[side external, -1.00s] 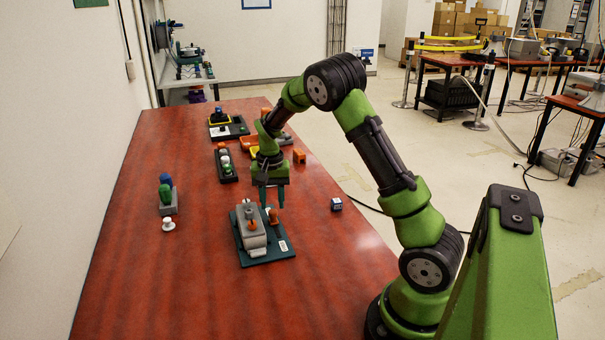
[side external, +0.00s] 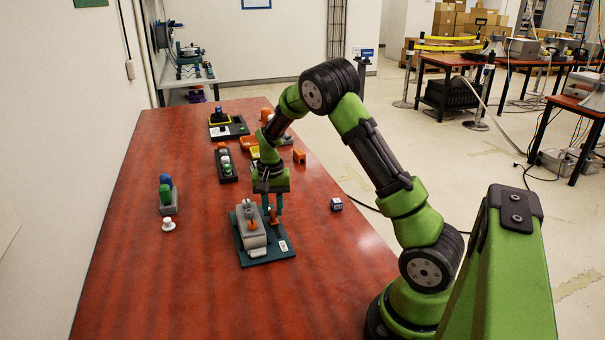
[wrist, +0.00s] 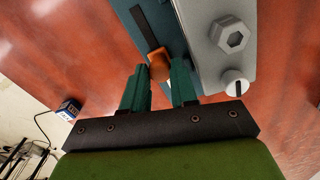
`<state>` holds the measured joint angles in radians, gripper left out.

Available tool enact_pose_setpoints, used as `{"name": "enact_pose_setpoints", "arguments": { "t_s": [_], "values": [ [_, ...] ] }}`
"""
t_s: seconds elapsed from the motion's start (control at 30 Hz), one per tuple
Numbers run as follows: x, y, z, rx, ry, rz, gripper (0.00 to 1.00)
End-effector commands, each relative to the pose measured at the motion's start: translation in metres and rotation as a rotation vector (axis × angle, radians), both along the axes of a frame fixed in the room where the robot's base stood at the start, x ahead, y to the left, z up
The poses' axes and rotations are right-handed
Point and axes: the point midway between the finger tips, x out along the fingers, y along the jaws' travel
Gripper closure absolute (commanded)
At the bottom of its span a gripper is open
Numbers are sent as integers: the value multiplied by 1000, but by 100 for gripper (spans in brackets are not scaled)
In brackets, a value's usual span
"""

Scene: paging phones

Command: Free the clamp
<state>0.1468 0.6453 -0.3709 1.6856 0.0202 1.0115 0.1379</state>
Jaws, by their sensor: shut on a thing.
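A teal base plate (side external: 270,253) lies on the red table and carries a grey block (side external: 250,237) with a small orange piece on it. Beside the block an orange clamp handle (side external: 273,216) stands on the plate. It also shows in the wrist view (wrist: 159,68), at the end of a dark slot. My gripper (side external: 272,207) points down over the plate, its teal fingers (wrist: 160,78) shut on the orange handle, one on each side. The block's hex bolt (wrist: 229,36) and slotted screw (wrist: 237,84) show to the right. The handle's lower part is hidden.
A small dark-blue and white cube (side external: 336,204) lies right of the plate. A grey holder with green and blue pegs (side external: 166,195) and a white knob (side external: 168,225) stand left. Trays and orange pieces (side external: 299,156) lie behind. The front table is clear.

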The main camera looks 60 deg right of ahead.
Motion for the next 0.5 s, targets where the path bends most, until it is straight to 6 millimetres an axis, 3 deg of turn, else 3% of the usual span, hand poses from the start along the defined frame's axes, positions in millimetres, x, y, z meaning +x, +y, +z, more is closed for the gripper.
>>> {"name": "enact_pose_setpoints", "arguments": {
  "t_s": [0.5],
  "values": [
    [-34, 35, 1, 1, 0, 0, 100]
  ]
}}
